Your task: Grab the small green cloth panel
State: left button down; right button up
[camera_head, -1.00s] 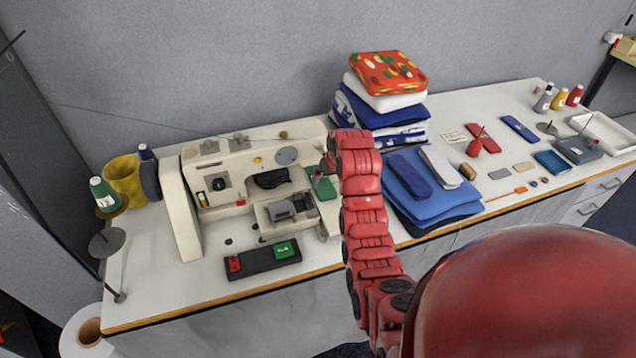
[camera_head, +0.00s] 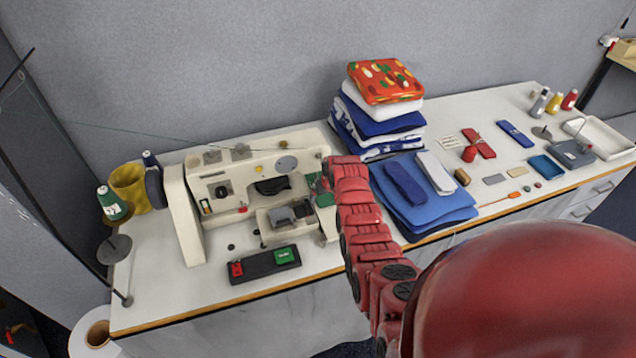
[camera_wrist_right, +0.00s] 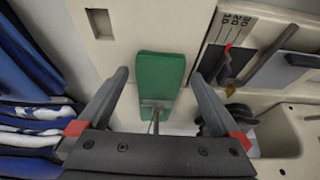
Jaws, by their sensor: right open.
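The small green cloth panel (camera_head: 325,200) stands at the right end of the sewing machine, partly hidden by my right arm in the head view. In the right wrist view the green panel (camera_wrist_right: 160,75) is a flat upright rectangle with a thin metal pin at its near end. My right gripper (camera_wrist_right: 160,79) is open, with one finger on each side of the panel and a gap to each. In the head view the gripper is mostly hidden behind my red arm. My left gripper is not in view.
The cream sewing machine (camera_head: 178,205) stands close beside the panel. Folded blue cloths (camera_head: 455,198) and a tall fabric stack (camera_head: 400,108) lie to the right. A black control box (camera_head: 255,268) with red and green buttons sits at the front edge.

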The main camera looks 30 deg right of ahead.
jog(key=shift+f, duration=0.15)
jog(key=c, duration=1.4)
